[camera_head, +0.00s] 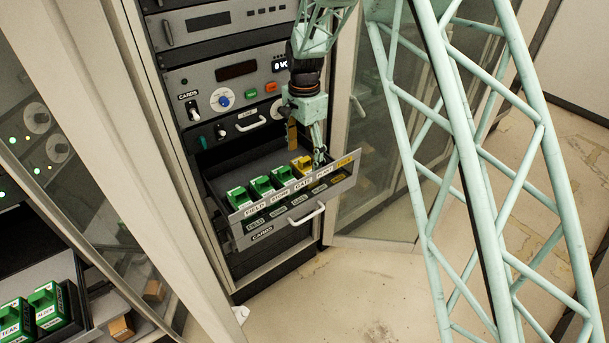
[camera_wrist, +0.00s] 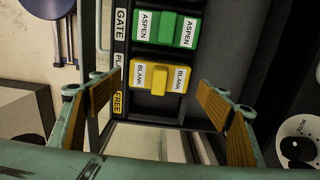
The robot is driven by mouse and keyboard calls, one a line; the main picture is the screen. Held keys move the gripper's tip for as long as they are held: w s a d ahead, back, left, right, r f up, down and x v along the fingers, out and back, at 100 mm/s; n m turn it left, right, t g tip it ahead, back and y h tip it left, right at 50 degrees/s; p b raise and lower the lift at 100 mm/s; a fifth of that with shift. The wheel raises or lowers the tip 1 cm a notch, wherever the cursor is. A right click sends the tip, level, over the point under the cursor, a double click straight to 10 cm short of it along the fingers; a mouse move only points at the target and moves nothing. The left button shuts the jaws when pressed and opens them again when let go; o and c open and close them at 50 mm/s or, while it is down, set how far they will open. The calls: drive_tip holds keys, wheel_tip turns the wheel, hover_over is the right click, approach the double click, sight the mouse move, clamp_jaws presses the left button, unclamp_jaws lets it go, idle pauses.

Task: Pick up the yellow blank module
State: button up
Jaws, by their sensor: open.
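The yellow blank module (camera_wrist: 160,78) sits in the open drawer, with "BLANK" on both ends. In the wrist view it lies ahead of and between the two fingers of my gripper (camera_wrist: 158,92), which are apart with nothing between their pads. Contact with the module does not show. In the head view the yellow module (camera_head: 301,166) is at the right end of a row of green modules. My gripper (camera_head: 319,160) points down over the drawer, just right of the yellow module, partly hiding the drawer's right end.
Green modules (camera_head: 261,186) stand to its left; the nearest, a green ASPEN module (camera_wrist: 166,29), is beside it. The drawer front (camera_head: 290,212) carries slot labels and a handle. The slot by the yellow FREE label (camera_wrist: 117,103) looks empty. A glass door (camera_head: 375,140) stands at right.

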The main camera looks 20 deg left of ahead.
sight(305, 171)
drive_tip(key=shift+f, duration=0.25)
drive_tip(key=shift+f, duration=2.5)
drive_tip(key=shift+c, duration=0.3)
drive_tip(key=c, duration=0.6)
